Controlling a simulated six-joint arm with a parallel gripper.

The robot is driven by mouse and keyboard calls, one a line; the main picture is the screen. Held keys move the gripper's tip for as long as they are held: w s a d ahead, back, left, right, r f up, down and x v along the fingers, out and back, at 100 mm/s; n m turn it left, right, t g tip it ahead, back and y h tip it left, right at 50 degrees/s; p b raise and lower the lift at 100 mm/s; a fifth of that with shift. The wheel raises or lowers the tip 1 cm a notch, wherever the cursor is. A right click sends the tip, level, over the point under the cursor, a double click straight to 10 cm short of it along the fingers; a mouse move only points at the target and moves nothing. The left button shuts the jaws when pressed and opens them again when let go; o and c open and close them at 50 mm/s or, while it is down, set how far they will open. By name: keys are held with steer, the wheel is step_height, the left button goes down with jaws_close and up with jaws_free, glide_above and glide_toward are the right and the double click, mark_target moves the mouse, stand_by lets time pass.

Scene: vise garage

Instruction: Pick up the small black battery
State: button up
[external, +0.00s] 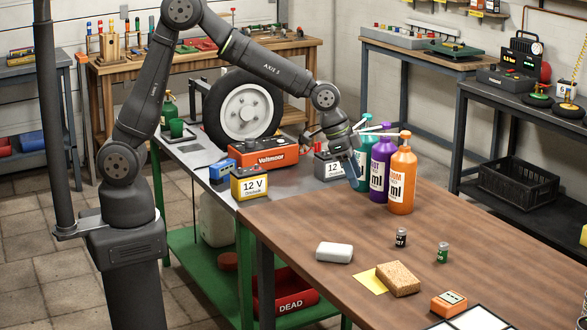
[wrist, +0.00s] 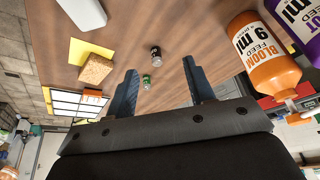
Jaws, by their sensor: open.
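The small black battery (external: 401,238) stands upright on the brown wooden table, with a light band around it. It also shows in the wrist view (wrist: 155,53), ahead of my fingers and between their lines. A similar green battery (external: 442,253) stands to its right and nearer the camera; in the wrist view the green one (wrist: 146,82) shows between my two fingers. My gripper (external: 356,170) is open and empty, above the far end of the table beside the bottles. In the wrist view its two blue-grey fingers (wrist: 160,75) are spread apart, touching neither battery.
Purple, teal and orange bottles (external: 401,180) stand close beside my gripper. A white block (external: 334,252), a sponge (external: 399,279) on yellow paper and an orange device (external: 449,303) lie on the table. Large 12 V batteries (external: 249,183) stand at the left. Table around the small batteries is clear.

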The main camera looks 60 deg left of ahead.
steer(key=w+d+r+m, duration=0.1)
steer(key=w+d+m, duration=0.1)
steer(key=w+d, duration=0.25)
glide_toward(400, 229)
steer(key=shift+g+h, duration=0.4)
steer(key=x, duration=0.5)
steer(key=shift+w+a+f, duration=0.1)
steer(key=shift+w+f, duration=0.2)
steer(key=shift+w, duration=0.2)
steer(key=shift+x, duration=2.85)
steer(key=shift+s+a+f, duration=0.1)
steer(key=shift+a, duration=0.1)
steer(key=shift+c, duration=0.4)
jaws_close()
